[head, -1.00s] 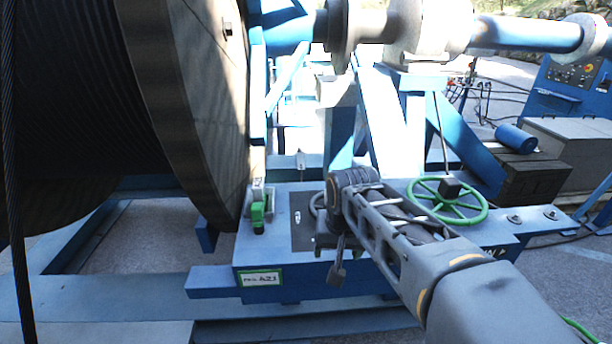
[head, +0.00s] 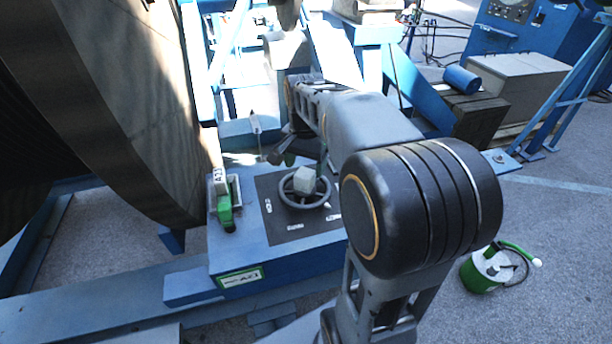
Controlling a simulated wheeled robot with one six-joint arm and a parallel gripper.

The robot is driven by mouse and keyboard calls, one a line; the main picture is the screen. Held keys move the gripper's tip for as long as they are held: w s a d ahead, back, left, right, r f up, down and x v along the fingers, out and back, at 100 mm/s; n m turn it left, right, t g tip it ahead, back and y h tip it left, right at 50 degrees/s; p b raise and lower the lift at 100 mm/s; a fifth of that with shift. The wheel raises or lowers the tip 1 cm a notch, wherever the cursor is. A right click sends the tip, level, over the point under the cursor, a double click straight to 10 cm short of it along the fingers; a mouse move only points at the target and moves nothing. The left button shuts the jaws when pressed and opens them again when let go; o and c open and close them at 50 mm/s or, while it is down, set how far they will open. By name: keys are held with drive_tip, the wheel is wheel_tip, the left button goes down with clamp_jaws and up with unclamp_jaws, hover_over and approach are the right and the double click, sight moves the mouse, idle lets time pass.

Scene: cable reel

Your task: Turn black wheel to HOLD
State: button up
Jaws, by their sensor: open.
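The black wheel (head: 304,187) shows in the head view as a small dark ring with a pale grey block-shaped hub. It sits on a dark square plate (head: 282,233) on top of the blue base. Several small white labels lie around the wheel, too small to read, so I cannot tell which is HOLD. My gripper (head: 284,158) is open, just behind and slightly left of the wheel, above the plate's far edge. It appears apart from the wheel. My arm covers the area to the right of the wheel.
A green-handled device (head: 225,207) stands left of the plate. The large cable reel (head: 130,110) rises close on the left. A green canister (head: 486,270) with a hose stands on the ground at right. Blue frame beams and a grey box (head: 520,85) lie behind.

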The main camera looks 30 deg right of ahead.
sight(307, 171)
drive_tip(key=shift+d+f, duration=0.1)
drive_tip(key=shift+f, duration=2.35)
drive_tip(key=shift+c, duration=0.4)
drive_tip(key=c, duration=1.2)
